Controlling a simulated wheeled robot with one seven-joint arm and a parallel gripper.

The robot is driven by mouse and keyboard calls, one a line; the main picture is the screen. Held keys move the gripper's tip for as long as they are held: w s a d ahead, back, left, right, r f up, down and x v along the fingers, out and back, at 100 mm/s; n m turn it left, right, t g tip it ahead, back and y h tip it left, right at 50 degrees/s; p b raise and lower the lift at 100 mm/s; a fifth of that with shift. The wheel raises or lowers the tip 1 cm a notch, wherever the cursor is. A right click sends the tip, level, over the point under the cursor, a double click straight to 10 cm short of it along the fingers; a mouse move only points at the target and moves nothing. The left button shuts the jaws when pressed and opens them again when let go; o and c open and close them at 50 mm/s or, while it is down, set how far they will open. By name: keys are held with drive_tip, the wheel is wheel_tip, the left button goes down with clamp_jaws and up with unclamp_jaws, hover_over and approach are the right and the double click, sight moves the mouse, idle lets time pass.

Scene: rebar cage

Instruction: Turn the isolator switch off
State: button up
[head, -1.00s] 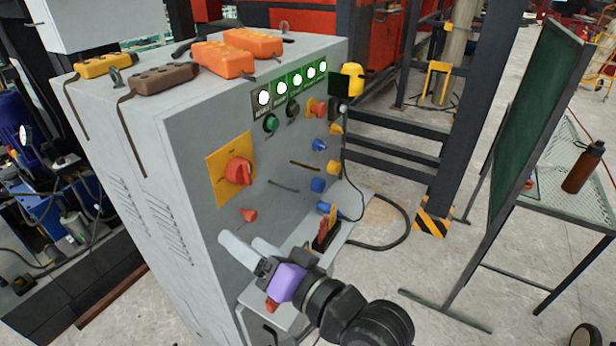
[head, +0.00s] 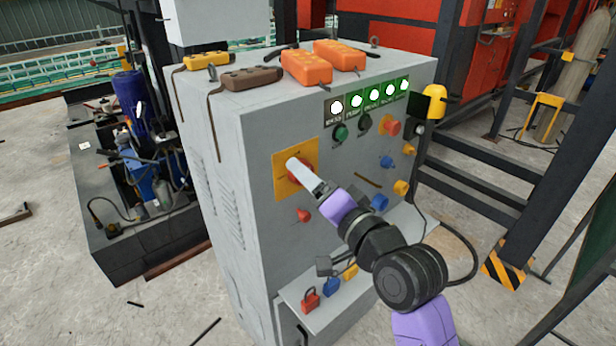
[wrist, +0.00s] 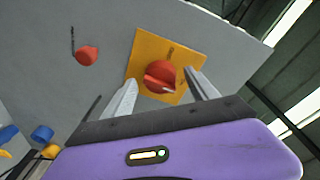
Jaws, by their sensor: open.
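The isolator switch is a red rotary knob (wrist: 160,76) on a square yellow plate (head: 281,176) on the front of the grey cabinet (head: 240,190). In the head view my gripper (head: 300,172) reaches up to the knob and covers much of it. In the wrist view my gripper (wrist: 160,92) is open, with one finger to the left of the knob and the other to its right. The knob shows between the fingers, with a pale mark on its lower edge. I cannot tell whether the fingers touch it.
A smaller red knob (head: 303,215) sits below the plate. Green and black buttons, a red button (head: 390,125) and lit indicators (head: 357,101) are to the right. Orange pendants (head: 306,67) lie on top. A shelf with padlocks (head: 311,300) juts out below.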

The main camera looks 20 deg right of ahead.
drive_tip(key=shift+w+a, duration=0.1)
drive_tip(key=shift+w, duration=0.3)
drive_tip(key=c, duration=1.4)
drive_tip(key=shift+o, duration=0.2)
